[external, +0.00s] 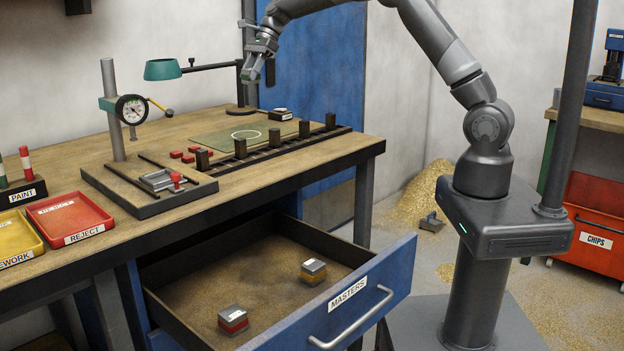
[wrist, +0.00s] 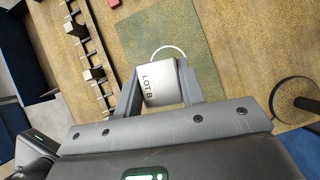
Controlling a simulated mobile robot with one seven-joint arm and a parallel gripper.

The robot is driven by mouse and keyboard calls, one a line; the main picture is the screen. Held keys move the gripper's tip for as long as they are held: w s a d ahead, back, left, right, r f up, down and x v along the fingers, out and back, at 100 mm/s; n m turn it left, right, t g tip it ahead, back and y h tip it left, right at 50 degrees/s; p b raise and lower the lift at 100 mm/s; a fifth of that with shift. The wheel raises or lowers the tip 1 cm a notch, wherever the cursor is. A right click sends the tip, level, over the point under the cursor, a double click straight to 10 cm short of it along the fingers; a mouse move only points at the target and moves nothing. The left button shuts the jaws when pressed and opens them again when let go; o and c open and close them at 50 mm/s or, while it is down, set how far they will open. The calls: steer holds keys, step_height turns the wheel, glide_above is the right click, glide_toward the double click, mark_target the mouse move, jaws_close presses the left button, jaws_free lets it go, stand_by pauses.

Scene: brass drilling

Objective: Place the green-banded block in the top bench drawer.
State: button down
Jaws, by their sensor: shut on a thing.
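My gripper (external: 257,73) is raised above the back of the bench and is shut on a grey block. In the wrist view my gripper (wrist: 163,95) has its fingers on both sides of this block (wrist: 160,82), whose top reads LOT B. No coloured band on it shows clearly. The top bench drawer (external: 372,268), labelled MASTERS, is pulled open. Inside it are a red-banded block (external: 233,320) at the front left and a yellow-banded block (external: 313,272) at the right, with bare floor between and behind them.
On the bench are a green mat (external: 212,138) with a white ring, a dark rail with several upright posts (external: 240,149), a dial gauge stand (external: 108,100) and a lamp (external: 163,69). Red and yellow trays stand left.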

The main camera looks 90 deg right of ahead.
steer(key=w+a+n+y, duration=0.1)
steer(key=w+a+n, duration=0.2)
steer(key=a, duration=1.2)
steer(key=n+g+y, duration=0.2)
steer(key=n+g, duration=0.3)
steer(key=n, duration=0.3)
glide_above(276, 311)
steer(key=d, duration=0.3)
step_height(276, 311, down, 26)
steer(key=f, duration=0.1)
steer(key=shift+a+f, duration=0.2)
steer(key=shift+f, duration=5.05)
steer(key=shift+f, duration=0.15)
steer(key=c, duration=0.9)
jaws_free()
